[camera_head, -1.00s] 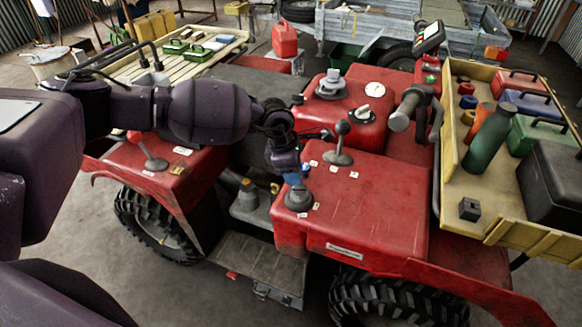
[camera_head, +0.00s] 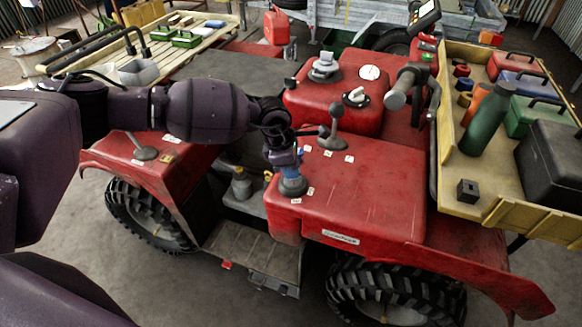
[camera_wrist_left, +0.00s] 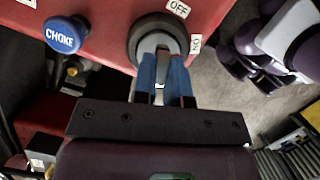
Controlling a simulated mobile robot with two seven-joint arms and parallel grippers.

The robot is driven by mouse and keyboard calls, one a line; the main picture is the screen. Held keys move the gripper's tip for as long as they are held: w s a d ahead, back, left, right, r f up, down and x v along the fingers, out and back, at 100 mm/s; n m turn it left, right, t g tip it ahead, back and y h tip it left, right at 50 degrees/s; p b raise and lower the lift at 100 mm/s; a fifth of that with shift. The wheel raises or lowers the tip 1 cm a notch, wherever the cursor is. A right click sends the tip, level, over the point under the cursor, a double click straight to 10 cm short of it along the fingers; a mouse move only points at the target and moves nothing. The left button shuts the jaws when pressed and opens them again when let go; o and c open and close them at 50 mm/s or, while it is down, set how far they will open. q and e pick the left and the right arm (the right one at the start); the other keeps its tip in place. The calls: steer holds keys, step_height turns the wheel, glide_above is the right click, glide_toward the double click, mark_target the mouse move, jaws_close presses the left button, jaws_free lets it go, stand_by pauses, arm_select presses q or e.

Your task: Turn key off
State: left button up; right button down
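The key switch is a round dark grey housing (camera_head: 293,187) on the front left corner of the red hood (camera_head: 350,195). It also shows in the left wrist view (camera_wrist_left: 139,47), with an "OFF" label (camera_wrist_left: 178,8) above it and an "ON" label (camera_wrist_left: 195,43) to its right. My left gripper (camera_head: 290,172) is at the switch. Its blue fingers stand close together on both sides of the grey key (camera_wrist_left: 159,44) and appear shut on it. They hide part of the key, so its exact angle is hard to read. My right gripper is not in view.
A blue "CHOKE" knob (camera_wrist_left: 67,34) is left of the switch in the wrist view. A yellow tray (camera_head: 470,198) with a green bottle (camera_head: 488,125) is at the right.

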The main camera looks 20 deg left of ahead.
arm_select(q)
jaws_close()
steer(key=shift+r+n+t+p, duration=0.1)
steer(key=shift+n+t+p, duration=0.3)
steer(key=shift+n+p, duration=1.6)
steer(key=shift+n, duration=0.4)
